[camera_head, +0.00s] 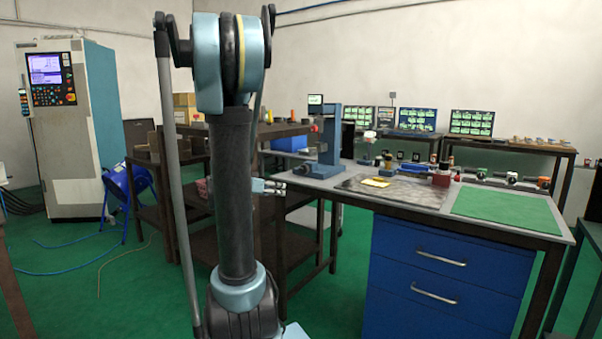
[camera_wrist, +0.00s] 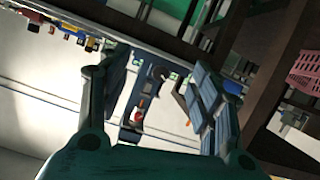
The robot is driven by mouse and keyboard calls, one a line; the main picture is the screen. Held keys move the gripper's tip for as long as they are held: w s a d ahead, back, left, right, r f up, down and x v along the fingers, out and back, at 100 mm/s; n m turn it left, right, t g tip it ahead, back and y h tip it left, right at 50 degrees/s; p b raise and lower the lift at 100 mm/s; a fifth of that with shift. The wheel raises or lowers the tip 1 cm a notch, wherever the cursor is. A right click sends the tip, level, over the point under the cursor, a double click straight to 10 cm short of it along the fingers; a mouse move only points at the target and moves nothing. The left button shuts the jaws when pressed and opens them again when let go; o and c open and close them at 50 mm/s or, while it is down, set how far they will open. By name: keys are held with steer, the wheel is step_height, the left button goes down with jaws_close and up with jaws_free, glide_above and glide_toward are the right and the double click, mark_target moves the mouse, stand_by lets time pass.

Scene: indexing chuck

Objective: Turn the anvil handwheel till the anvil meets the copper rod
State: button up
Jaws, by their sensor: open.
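A blue bench machine (camera_head: 328,140) with an upright column and a small display on top stands at the left end of the workbench. I take it for the one with the anvil. The anvil, its handwheel and the copper rod are too small to make out. A blue machine part with a red spot (camera_wrist: 134,117) shows between my fingers in the wrist view, apart from them. My gripper (camera_wrist: 158,68) is open and empty. In the head view my gripper (camera_head: 272,187) shows partly from behind my arm, left of the blue machine and clear of it.
Dark shelving (camera_head: 293,262) is close behind my arm. A pink basket (camera_wrist: 306,73) is at the wrist view's right edge.

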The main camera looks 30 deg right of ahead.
mark_target(303, 169)
steer(key=w+d+h, duration=0.1)
steer(key=w+d, duration=0.4)
steer(key=d, duration=0.2)
steer(key=w+d+r+m+t+h, duration=0.1)
steer(key=w+d, duration=0.4)
steer(key=d, duration=0.3)
steer(key=w+d+m+h, duration=0.1)
steer(key=w+d, duration=0.3)
steer(key=d, duration=0.3)
steer(key=shift+w+d+r+t+h, duration=0.3)
steer(key=shift+w+r+t, duration=0.1)
steer(key=c, duration=1.1)
